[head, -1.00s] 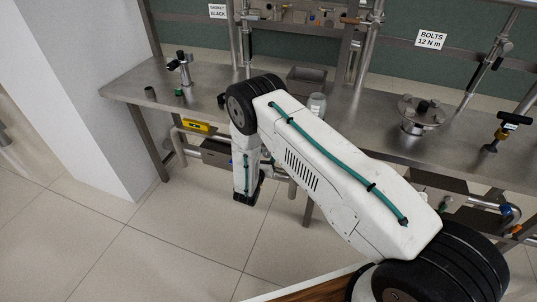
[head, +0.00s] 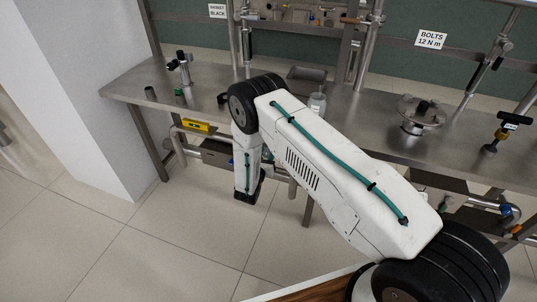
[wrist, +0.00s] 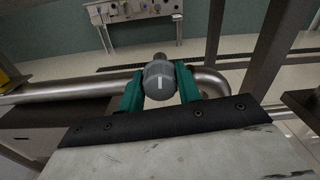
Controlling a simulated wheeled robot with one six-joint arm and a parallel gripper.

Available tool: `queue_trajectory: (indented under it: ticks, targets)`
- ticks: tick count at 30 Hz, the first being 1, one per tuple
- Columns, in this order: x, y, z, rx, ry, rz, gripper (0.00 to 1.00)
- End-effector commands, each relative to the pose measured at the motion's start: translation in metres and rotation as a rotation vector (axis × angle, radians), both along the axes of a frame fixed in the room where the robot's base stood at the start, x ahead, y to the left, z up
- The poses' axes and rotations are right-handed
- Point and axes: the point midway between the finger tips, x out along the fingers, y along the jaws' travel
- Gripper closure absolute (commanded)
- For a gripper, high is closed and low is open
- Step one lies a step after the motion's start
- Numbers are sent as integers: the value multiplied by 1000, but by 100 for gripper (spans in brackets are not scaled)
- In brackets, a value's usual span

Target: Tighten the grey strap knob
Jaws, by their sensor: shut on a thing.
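The grey strap knob (wrist: 158,72) is round, with a white line on its face that stands nearly upright in the wrist view. My gripper (wrist: 160,88) has its green fingers on both sides of the knob and is shut on it. The knob sits at a steel pipe (wrist: 70,90) that runs across behind the fingers. The strap itself is not clearly visible. In the head view my arm reaches down in front of the bench, and the knob and my fingers are hidden.
The steel bench (head: 345,125) carries a round lidded fitting (head: 420,113), a grey jar (head: 317,104) and a small clamp (head: 181,66). A yellow level (head: 195,125) is below the bench edge. Steel posts (wrist: 215,35) stand near the gripper. Floor in front is clear.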

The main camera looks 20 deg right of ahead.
Motion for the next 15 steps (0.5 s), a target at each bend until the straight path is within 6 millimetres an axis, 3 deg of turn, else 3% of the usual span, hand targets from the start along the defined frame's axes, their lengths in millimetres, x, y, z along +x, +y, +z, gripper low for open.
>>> queue_trajectory:
  ticks: [15]
  targets:
    - [-3, -1, -1, 367, -266, -4, 89]
